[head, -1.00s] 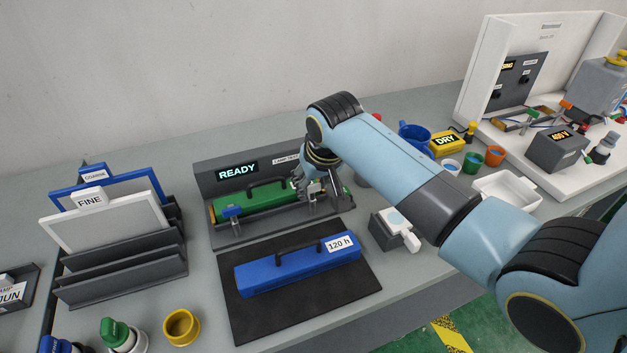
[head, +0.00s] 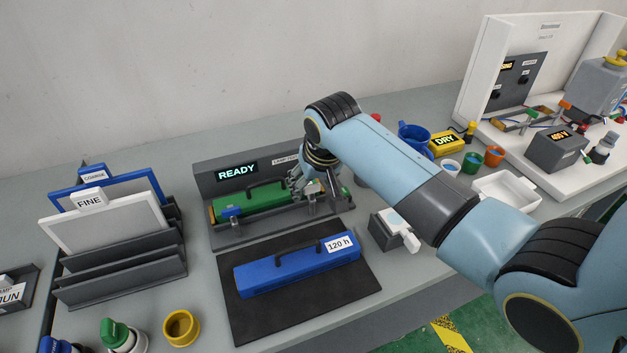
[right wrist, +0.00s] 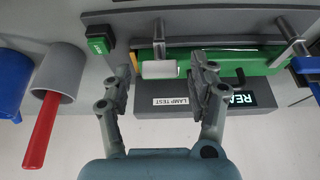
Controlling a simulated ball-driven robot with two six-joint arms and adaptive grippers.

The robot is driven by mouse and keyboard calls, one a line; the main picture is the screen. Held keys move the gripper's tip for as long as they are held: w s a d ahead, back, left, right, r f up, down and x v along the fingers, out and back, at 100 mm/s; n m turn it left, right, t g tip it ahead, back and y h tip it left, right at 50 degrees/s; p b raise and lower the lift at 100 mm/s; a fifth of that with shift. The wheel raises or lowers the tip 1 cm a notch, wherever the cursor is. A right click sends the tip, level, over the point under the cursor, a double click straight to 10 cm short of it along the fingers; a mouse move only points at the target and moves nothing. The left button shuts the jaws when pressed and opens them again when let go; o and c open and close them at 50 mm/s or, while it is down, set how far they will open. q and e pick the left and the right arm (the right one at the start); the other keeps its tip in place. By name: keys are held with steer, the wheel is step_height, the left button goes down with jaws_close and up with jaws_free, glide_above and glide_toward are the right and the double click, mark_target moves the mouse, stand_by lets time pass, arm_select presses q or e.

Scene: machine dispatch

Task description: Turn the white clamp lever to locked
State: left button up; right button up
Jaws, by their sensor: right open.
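The white clamp lever (right wrist: 160,69) shows in the right wrist view as a short white cylinder at one end of the green module (right wrist: 215,66). My right gripper (right wrist: 164,73) is open, with one finger on each side of the lever; I cannot tell whether either touches it. In the head view my right gripper (head: 318,188) is over the right end of the green module (head: 250,200), and the lever is hidden there. A blue clamp lever (head: 231,212) is at the module's left end. My left gripper is not in view.
The grey station (head: 205,180) reads READY. A blue module (head: 295,270) marked 120 h lies on a black mat (head: 250,325) in front. A grey box (head: 383,232) with a white part stands to the right. A grey cup with a red handle (right wrist: 40,130) is beside the gripper.

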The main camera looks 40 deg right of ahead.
steer(key=v, duration=1.2)
steer(key=shift+f, duration=0.1)
